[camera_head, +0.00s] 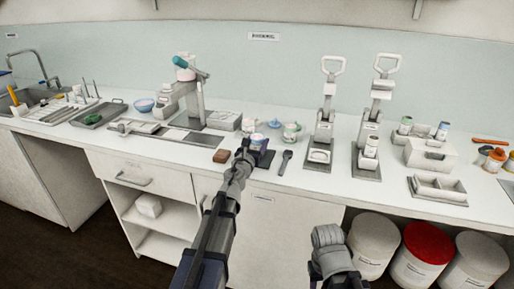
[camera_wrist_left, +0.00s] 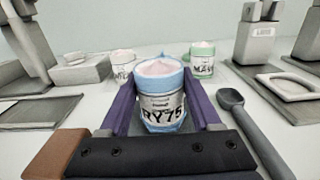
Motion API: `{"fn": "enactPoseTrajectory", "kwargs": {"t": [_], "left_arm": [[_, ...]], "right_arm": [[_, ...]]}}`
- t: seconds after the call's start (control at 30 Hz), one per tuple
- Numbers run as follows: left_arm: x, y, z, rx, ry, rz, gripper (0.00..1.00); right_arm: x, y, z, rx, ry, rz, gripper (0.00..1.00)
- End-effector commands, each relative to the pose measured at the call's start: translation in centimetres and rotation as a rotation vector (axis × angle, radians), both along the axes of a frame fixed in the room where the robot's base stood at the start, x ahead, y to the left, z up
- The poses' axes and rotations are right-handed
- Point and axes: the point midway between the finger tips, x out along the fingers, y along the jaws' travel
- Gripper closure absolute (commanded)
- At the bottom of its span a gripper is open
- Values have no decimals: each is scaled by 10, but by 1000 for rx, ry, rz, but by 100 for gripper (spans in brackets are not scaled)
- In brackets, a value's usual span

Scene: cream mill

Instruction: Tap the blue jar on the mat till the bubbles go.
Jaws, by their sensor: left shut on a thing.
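The blue jar (camera_head: 257,141) stands upright on or just above the counter in the head view. In the left wrist view the blue jar (camera_wrist_left: 160,105) has a blue rim, a pale label and pinkish contents near its top. Bubbles are too small to make out. My left gripper (camera_wrist_left: 160,112) is shut on it, a purple finger on each side. In the head view the left gripper (camera_head: 260,154) reaches in over the counter edge. A dark patch under the jar merges with the fingers, so I cannot tell the mat or whether the jar touches it. My right gripper is out of sight.
A dark spoon (camera_head: 285,162) lies right of the jar and a brown block (camera_head: 221,156) left. A green-rimmed jar (camera_head: 291,132) and a pale jar (camera_head: 249,124) stand behind. Two presses (camera_head: 323,110) (camera_head: 370,125) stand to the right. My right arm (camera_head: 331,253) is in front.

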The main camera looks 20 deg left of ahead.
Motion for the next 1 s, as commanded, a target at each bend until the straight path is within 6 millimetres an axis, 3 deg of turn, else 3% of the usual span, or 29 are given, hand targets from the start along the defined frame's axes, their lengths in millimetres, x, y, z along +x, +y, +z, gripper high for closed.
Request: {"fn": "enactPoseTrajectory", "kwargs": {"t": [0.07, 0.2, 0.23, 0.5, 0.8, 1.0], "left_arm": [[0, 0, -20, 0, 0, 0, 100], [0, 0, -14, 0, 0, 0, 100], [0, 0, -14, 0, 0, 0, 33], [0, 0, -14, 0, 0, 0, 3], [0, 0, -13, 0, 0, 0, 0], [0, 0, -2, 0, 0, 0, 0]], "right_arm": [[0, 0, -20, 0, 0, 0, 50], [0, 0, -14, 0, 0, 0, 50], [0, 0, -14, 0, 0, 0, 50], [0, 0, -14, 0, 0, 0, 50], [0, 0, -13, 0, 0, 0, 50], [0, 0, -2, 0, 0, 0, 50]]}}
